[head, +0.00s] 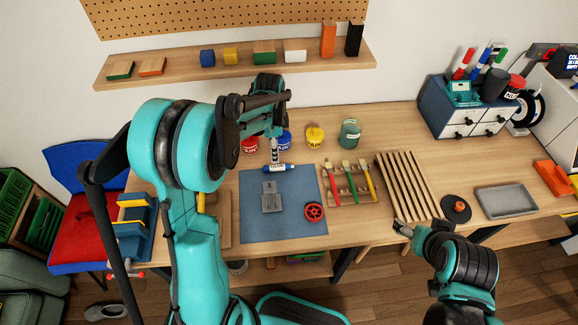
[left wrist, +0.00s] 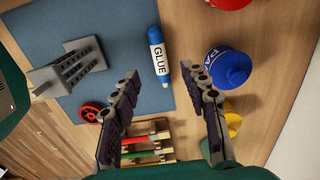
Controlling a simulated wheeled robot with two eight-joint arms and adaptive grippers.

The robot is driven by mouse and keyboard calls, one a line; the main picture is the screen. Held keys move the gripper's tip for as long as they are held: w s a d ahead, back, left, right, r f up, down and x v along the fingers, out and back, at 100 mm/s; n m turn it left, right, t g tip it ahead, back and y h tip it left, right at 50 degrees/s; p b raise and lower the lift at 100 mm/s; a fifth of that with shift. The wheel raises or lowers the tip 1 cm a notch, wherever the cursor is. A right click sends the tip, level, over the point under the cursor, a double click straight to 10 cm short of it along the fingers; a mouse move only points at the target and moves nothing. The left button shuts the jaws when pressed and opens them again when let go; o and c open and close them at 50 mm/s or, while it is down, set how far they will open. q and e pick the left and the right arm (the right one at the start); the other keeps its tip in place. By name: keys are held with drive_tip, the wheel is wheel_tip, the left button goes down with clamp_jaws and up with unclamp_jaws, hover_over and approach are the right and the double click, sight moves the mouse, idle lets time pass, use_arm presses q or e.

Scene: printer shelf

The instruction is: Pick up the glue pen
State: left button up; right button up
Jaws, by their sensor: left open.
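The glue pen (head: 282,168), white with a blue end and a "GLUE" label, lies on the back edge area of the blue mat (head: 290,222). In the left wrist view the glue pen (left wrist: 158,58) lies just beyond my open fingers, between their lines. My left gripper (head: 275,152) is above the pen in the head view and partly overlaps it there. In the left wrist view its two fingers (left wrist: 163,80) stand wide apart with nothing between them. My right gripper (head: 402,228) is low at the table's front edge, far from the pen; its fingers are too small to read.
A grey slotted part (head: 271,198) and a red wheel (head: 314,211) lie on the mat. Paint pots, red (head: 250,145), blue (head: 285,138) and yellow (head: 315,135), stand behind the pen. Brushes on a wooden rack (head: 352,190) are to the right.

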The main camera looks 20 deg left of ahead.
sight(276, 166)
use_arm(q)
drive_tip(key=shift+w+f, duration=0.15)
drive_tip(key=shift+f, duration=0.2)
wheel_tip(276, 166, down, 8)
drive_tip(key=b, duration=0.3)
drive_tip(key=shift+d+r, duration=0.15)
drive_tip(key=shift+r, duration=0.2)
clamp_jaws()
